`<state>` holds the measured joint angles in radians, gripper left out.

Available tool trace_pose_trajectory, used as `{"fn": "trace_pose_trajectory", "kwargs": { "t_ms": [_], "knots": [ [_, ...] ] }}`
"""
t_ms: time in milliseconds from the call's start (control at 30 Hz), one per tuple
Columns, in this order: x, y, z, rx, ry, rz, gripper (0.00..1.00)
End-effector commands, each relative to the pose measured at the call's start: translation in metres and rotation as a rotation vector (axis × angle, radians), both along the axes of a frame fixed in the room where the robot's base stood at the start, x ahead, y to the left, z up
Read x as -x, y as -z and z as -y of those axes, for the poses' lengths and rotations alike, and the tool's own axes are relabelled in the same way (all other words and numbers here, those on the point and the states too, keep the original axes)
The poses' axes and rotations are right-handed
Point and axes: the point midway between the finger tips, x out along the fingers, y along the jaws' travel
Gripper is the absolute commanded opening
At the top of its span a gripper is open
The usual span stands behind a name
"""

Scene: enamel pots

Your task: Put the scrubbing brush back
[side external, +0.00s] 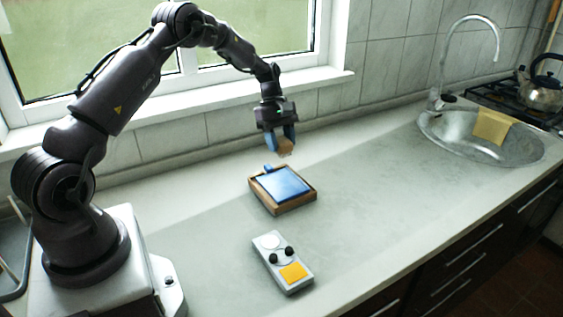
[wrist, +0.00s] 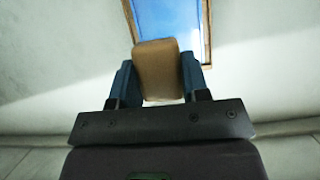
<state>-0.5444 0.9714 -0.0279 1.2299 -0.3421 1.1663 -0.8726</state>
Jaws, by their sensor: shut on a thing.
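My gripper (side external: 281,138) is raised above the counter, near the back wall and just behind a wooden tray (side external: 282,210) with a blue inside. It is shut on a tan, block-like thing, likely the scrubbing brush (side external: 285,147). In the wrist view the brush (wrist: 158,70) sits between the two blue fingers of my gripper (wrist: 158,82). The blue-lined tray also shows beyond it in the wrist view (wrist: 207,30). The brush's underside is hidden, and I cannot make out bristles.
A grey box with black knobs and a yellow patch (side external: 283,262) lies in front of the tray. A metal sink (side external: 450,140) with a yellow cloth (side external: 492,126) on its rim is at the right. A kettle (side external: 540,92) stands on the stove. The counter between tray and sink is clear.

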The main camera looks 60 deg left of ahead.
Motion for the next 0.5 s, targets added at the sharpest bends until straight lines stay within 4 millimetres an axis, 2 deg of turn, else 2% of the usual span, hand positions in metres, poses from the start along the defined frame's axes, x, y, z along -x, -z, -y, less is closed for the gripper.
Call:
{"fn": "trace_pose_trajectory", "kwargs": {
  "t_ms": [133, 233, 367, 500],
  "knots": [
    [0.0, -0.006, -0.007, -0.007, -0.013, 0.012, 0.2],
    [0.005, -0.026, -0.018, -0.022, -0.036, 0.036, 0.2],
    [0.035, -0.047, -0.021, -0.013, -0.083, 0.03, 0.2],
    [0.078, -0.057, -0.013, -0.003, -0.113, 0.025, 0.2]
  ]
}}
